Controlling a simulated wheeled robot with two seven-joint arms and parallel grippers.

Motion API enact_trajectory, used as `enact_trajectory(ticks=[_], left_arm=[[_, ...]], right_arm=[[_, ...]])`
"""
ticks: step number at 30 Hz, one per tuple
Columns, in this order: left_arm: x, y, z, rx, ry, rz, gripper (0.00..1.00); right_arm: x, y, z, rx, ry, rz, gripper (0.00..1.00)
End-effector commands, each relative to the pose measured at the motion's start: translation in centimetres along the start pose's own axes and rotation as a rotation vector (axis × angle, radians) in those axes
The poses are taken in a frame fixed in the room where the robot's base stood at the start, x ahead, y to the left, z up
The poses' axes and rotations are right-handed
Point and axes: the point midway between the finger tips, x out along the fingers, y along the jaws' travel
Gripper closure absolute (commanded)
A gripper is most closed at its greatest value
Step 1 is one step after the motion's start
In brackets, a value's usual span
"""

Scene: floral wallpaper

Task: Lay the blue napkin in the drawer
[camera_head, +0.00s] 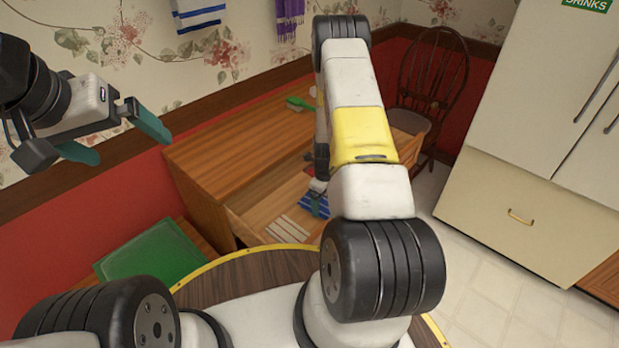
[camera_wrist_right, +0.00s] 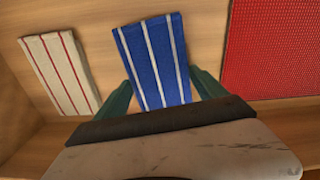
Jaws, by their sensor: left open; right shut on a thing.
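The blue napkin with white stripes (camera_head: 313,204) is at the open wooden drawer (camera_head: 262,203), and it also shows in the right wrist view (camera_wrist_right: 153,60) over the drawer's wooden bottom (camera_wrist_right: 205,30). My right gripper (camera_head: 318,187) is shut on the napkin's near end, with its green fingers (camera_wrist_right: 165,92) at the two sides of it. I cannot tell whether the napkin touches the bottom. My right arm hides part of the drawer in the head view. My left gripper (camera_head: 122,140) is open and empty, raised at the left, away from the drawer.
A cream napkin with red stripes (camera_wrist_right: 60,72) lies in the drawer left of the blue one. A red textured thing (camera_wrist_right: 275,45) lies to the right. A green object (camera_head: 299,103) is on the wooden top (camera_head: 235,135). A green-seated chair (camera_head: 150,255) stands at left.

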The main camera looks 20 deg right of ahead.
Motion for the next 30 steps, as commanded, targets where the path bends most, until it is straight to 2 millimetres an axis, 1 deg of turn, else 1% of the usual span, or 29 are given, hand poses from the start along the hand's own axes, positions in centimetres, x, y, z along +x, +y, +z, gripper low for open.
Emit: enact_trajectory(ticks=[17, 18, 20, 21, 30], left_arm=[[0.0, 0.0, 0.0, 0.000, 0.000, 0.000, 0.00], [0.0, 0.0, 0.0, 0.000, 0.000, 0.000, 0.00], [0.0, 0.0, 0.0, 0.000, 0.000, 0.000, 0.00], [0.0, 0.0, 0.0, 0.000, 0.000, 0.000, 0.00], [0.0, 0.0, 0.0, 0.000, 0.000, 0.000, 0.00]], right_arm=[[1.2, 0.0, 0.0, -0.001, 0.000, 0.000, 0.64], [1.1, 0.0, 0.0, -0.001, 0.000, 0.000, 0.13], [1.1, 0.0, 0.0, -0.001, 0.000, 0.000, 0.01], [1.1, 0.0, 0.0, -0.001, 0.000, 0.000, 0.00], [1.1, 0.0, 0.0, -0.001, 0.000, 0.000, 0.00]])
